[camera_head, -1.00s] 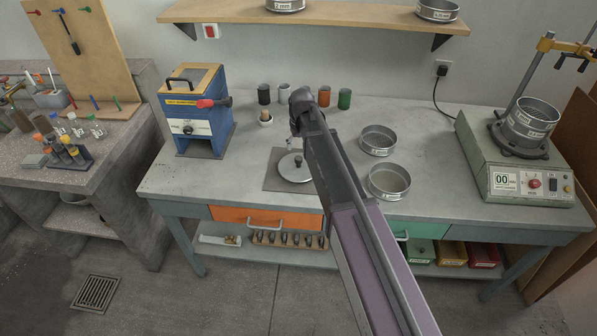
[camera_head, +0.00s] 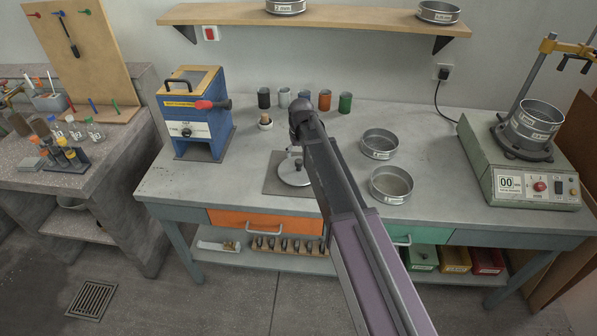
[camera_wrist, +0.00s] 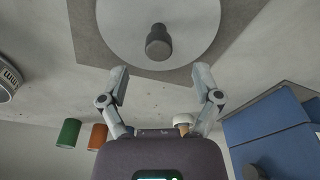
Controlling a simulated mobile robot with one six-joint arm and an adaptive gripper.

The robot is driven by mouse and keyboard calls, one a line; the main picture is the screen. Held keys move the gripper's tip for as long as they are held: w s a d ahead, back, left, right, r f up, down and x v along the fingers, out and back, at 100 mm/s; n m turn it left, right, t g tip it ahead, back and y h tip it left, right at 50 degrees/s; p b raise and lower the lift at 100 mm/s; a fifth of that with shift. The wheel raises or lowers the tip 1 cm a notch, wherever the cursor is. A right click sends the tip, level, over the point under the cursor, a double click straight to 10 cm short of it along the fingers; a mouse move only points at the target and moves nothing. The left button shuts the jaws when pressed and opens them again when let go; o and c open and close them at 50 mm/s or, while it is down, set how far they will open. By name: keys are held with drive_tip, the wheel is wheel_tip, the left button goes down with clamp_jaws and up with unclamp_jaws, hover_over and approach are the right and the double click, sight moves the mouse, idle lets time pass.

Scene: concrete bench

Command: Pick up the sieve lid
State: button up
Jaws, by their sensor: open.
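The sieve lid (camera_head: 292,172) is a round, pale metal disc lying on a grey square mat (camera_head: 272,186) on the bench, partly hidden by my arm in the head view. In the wrist view the lid (camera_wrist: 190,45) fills the top middle, with its dark round knob (camera_wrist: 158,42) in its centre. My gripper (camera_wrist: 161,78) is open and empty, its two fingers apart below the knob in that picture and not touching it. In the head view my arm hides most of the gripper.
Two open sieves (camera_head: 379,144) (camera_head: 391,185) stand right of the arm. Several small cups (camera_head: 325,100) line the back. A blue machine (camera_head: 195,115) stands left, and a sieve shaker (camera_head: 520,160) right. A small white-and-wood item (camera_head: 265,122) is near the cups. The bench front is mostly clear.

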sight(299, 161)
drive_tip(key=shift+w+f+b, duration=0.15)
drive_tip(key=shift+f+b, duration=1.05)
drive_tip(key=shift+f, duration=0.1)
drive_tip(key=shift+w+f+b, duration=0.15)
drive_tip(key=shift+f+b, duration=1.05)
drive_tip(key=shift+f, duration=0.05)
drive_tip(key=shift+a, duration=0.1)
clamp_jaws()
